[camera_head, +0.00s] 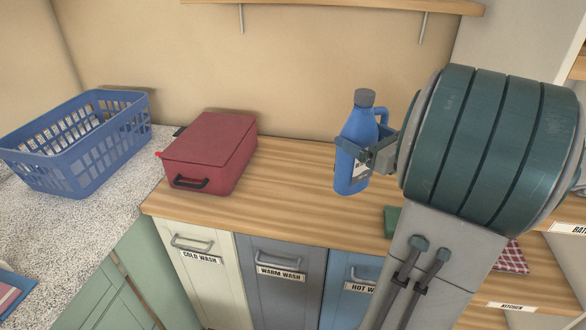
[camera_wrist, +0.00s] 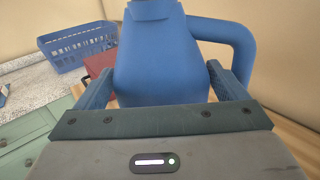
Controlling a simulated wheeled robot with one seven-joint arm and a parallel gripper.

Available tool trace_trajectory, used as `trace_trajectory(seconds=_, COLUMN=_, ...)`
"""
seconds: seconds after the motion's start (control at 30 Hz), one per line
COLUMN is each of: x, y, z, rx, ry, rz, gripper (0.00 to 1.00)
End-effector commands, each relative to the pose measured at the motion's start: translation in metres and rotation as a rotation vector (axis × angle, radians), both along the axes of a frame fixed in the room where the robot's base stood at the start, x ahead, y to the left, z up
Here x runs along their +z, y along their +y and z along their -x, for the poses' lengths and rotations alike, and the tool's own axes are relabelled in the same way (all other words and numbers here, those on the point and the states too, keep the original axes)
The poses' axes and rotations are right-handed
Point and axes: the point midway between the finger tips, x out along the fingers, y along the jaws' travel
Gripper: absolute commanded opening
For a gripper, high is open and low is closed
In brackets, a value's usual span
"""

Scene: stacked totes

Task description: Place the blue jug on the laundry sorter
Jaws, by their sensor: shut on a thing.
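The blue jug (camera_head: 353,173) has a grey cap, a side handle and a white label. It is upright at the right-middle of the head view, over the wooden top. My gripper (camera_head: 363,150) is shut on the jug's body, with one finger on each side. In the wrist view the jug (camera_wrist: 162,60) fills the middle, between the fingers of my gripper (camera_wrist: 160,90). The laundry sorter (camera_head: 286,274) has a wooden top and labelled fronts: cold wash, warm wash and hot wash. I cannot tell whether the jug's base touches the top.
A red box (camera_head: 212,146) with a black handle sits on the sorter's left end. A blue basket (camera_head: 85,150) stands on the speckled counter (camera_head: 120,190) at left. A shelf (camera_head: 330,6) is on the wall above. The wood between box and jug is clear.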

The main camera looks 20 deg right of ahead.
Motion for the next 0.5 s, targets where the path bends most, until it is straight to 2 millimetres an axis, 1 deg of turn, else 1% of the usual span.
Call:
trace_trajectory(seconds=0.07, x=-0.003, y=0.006, z=-0.007, rx=0.005, ry=-0.003, rz=-0.002, gripper=0.39)
trace_trajectory(seconds=0.17, x=-0.014, y=0.017, z=-0.022, rx=0.010, ry=-0.001, rz=-0.004, gripper=0.39)
trace_trajectory(seconds=0.3, x=-0.031, y=0.034, z=-0.046, rx=0.011, ry=0.000, rz=-0.004, gripper=0.39)
trace_trajectory(seconds=0.5, x=-0.054, y=0.054, z=-0.077, rx=0.007, ry=-0.001, rz=-0.003, gripper=0.39)
